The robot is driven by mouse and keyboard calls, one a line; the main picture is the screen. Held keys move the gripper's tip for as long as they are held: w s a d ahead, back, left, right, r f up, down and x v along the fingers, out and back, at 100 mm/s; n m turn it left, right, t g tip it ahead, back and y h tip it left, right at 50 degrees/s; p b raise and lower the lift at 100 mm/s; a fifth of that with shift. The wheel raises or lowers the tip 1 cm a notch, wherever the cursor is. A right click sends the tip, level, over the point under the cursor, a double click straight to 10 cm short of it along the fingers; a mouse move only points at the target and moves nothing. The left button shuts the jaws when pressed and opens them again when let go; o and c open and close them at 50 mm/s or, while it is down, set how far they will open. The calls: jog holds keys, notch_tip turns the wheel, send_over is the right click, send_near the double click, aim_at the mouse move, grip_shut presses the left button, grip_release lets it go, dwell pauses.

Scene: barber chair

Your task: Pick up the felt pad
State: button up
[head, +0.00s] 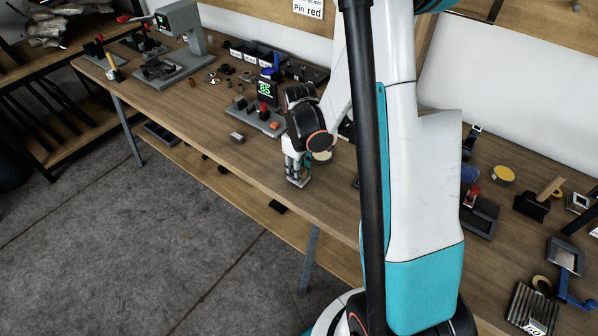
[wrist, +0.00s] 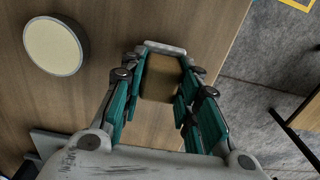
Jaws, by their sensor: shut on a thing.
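My gripper (wrist: 158,82) is shut on a small brown, squarish piece (wrist: 160,76), which I take to be the felt pad, between its teal fingers in the wrist view. A pale grey bar crosses the far end of the piece; I cannot tell whether it belongs to it. In the head view my gripper (head: 298,178) points down at the front edge of the wooden workbench (head: 215,115). A small pale part shows at its fingertips there. I cannot tell whether the pad touches the bench.
A cream disc with a dark rim (wrist: 55,46) lies beside my gripper. A device with a green "85" display (head: 267,92) stands behind and left. A small grey block (head: 237,137) lies to the left. Tools and fixtures crowd the bench's right end. Open floor lies in front.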

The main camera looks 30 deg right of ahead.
notch_tip(320, 180, up, 19)
jog(key=p, duration=0.6)
jog(key=shift+r, duration=0.1)
